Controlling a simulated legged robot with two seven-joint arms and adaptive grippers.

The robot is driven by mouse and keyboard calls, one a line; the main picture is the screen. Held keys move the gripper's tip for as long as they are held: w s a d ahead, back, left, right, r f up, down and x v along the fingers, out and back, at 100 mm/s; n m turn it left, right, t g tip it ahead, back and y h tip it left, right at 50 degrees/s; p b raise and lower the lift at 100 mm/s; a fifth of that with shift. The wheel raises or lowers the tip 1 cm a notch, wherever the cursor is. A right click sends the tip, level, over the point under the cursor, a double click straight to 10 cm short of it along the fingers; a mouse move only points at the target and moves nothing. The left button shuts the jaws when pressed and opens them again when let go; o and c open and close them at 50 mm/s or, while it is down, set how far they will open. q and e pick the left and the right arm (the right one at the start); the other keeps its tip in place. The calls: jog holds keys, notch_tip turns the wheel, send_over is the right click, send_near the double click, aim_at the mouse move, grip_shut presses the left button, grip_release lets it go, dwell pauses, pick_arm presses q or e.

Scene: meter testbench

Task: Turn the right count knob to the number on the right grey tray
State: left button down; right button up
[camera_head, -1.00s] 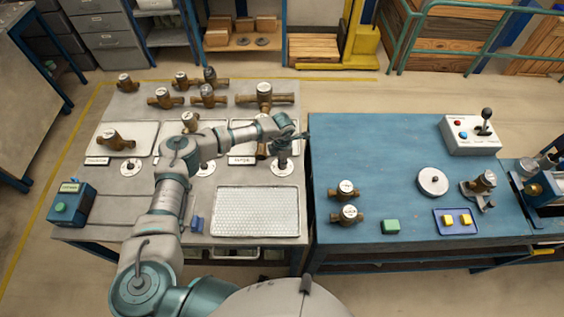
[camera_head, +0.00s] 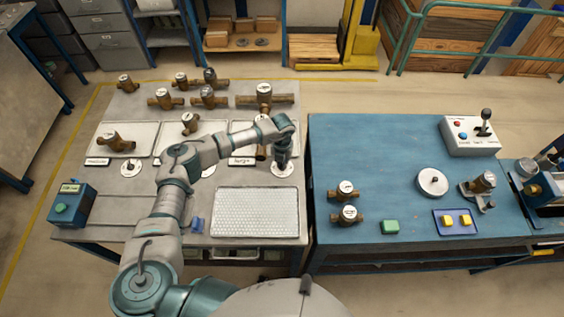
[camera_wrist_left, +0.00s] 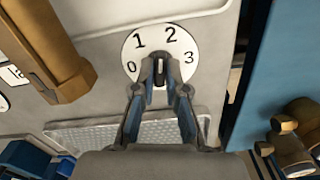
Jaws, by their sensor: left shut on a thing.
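The right count knob's white dial (camera_head: 284,172) sits at the right front of the grey bench. In the left wrist view the dial (camera_wrist_left: 179,47) shows 0, 1, 2 and 3. My left gripper (camera_wrist_left: 160,62) is shut on the small knob at its centre, which lies roughly upright in that picture. The fingers partly hide the knob, and I cannot tell exactly which number it points to. In the head view my left gripper (camera_head: 283,160) is over the dial. The right grey tray (camera_head: 237,125) lies behind it, partly hidden by my arm, with a brass meter (camera_head: 261,152).
Two more trays with brass meters lie to the left, and several meters (camera_head: 208,97) stand behind. A perforated white mat (camera_head: 256,211) lies in front. A blue table (camera_head: 390,160) stands to the right, across a narrow gap, with meters, a green block and a joystick box.

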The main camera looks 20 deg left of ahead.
aim_at(282, 164)
pick_arm(q)
jog(key=n+p, duration=0.1)
jog(key=n, duration=0.4)
jog(key=shift+f, duration=0.1)
jog(key=shift+n+p, duration=0.4)
jog(key=shift+n, duration=1.3)
jog(key=c, duration=1.2)
grip_release()
jog(key=shift+f, duration=0.1)
notch_tip(282, 164, up, 12)
jog(key=shift+w, duration=0.15)
